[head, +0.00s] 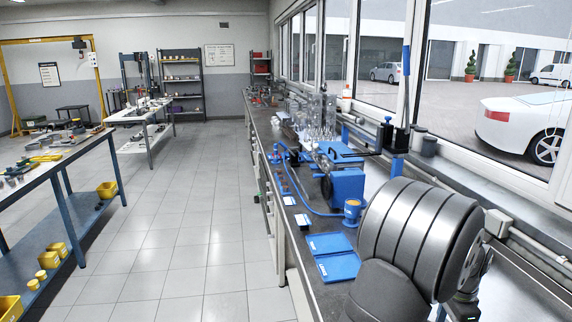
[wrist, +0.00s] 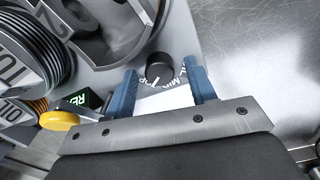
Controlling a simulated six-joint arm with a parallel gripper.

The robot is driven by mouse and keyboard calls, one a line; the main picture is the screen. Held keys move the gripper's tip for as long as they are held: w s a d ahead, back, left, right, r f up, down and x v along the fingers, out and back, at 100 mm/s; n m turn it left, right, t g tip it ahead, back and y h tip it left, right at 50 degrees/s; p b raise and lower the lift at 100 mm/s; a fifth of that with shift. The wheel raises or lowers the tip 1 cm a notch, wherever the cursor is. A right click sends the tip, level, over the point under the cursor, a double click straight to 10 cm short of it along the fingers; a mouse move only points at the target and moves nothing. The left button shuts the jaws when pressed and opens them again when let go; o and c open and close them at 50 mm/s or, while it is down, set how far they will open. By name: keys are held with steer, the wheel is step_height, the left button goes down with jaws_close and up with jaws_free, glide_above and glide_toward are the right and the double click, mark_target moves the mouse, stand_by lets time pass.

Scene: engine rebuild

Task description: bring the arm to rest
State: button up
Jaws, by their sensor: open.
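In the wrist view my gripper (wrist: 160,72) shows two blue fingers, spread apart, with no thing held between them. Beyond the fingertips is a grey panel (wrist: 105,78) with a round black knob (wrist: 159,67) ringed by white lettering. I cannot tell whether the fingers touch the panel. In the head view dark grey rounded links of my arm fill the lower right, over the bench. My gripper cannot be made out there.
Around my gripper lie a yellow round piece (wrist: 59,121), ribbed black parts (wrist: 35,50) and a bare metal surface (wrist: 265,50). The long bench holds a blue machine (head: 347,187), blue trays (head: 338,267) and a blue post (head: 404,85). A left table (head: 50,170) stands across open floor.

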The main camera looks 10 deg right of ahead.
steer(key=n, duration=0.7)
steer(key=shift+r, duration=2.15)
